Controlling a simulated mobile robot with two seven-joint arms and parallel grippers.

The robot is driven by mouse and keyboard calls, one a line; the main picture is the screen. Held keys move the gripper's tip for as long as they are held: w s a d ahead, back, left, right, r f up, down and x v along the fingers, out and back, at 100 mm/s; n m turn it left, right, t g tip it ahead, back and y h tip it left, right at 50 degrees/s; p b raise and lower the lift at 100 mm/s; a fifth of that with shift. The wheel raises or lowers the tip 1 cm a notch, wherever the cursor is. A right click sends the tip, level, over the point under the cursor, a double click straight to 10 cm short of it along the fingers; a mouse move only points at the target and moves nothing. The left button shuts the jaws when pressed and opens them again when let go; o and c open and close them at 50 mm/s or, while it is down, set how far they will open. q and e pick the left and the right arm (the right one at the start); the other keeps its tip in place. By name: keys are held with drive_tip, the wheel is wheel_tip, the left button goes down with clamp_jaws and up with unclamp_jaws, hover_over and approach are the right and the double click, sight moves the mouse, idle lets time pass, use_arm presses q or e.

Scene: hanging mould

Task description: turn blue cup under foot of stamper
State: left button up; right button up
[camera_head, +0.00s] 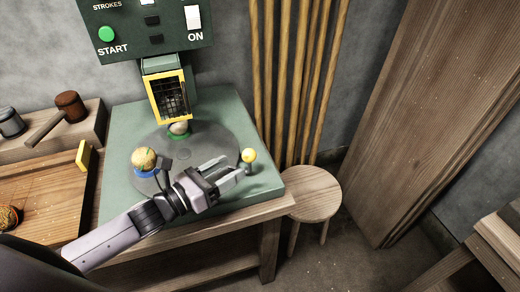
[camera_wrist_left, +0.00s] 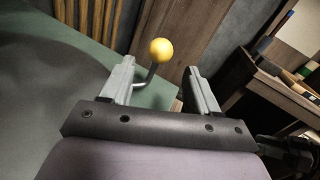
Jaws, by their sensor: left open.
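A green cup (camera_head: 179,136) with a pale ball stands at the back of the turntable, below the stamper's yellow-framed guard (camera_head: 169,97); the foot itself is hard to make out. My left gripper (camera_head: 235,166) is open and empty over the turntable's right side. A lever with a yellow knob (camera_head: 249,156) stands just beyond its fingertips. In the left wrist view, the knob (camera_wrist_left: 161,51) shows between the fingers. My right gripper is not in view.
The stamper's control panel (camera_head: 150,25) with a green START button is at the top. A wooden tray (camera_head: 45,190) and a mallet (camera_head: 60,112) lie on the left. A round stool (camera_head: 314,194) stands right of the bench.

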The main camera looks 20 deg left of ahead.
sight(244, 160)
use_arm(q)
drive_tip(key=shift+x, duration=3.5)
clamp_jaws()
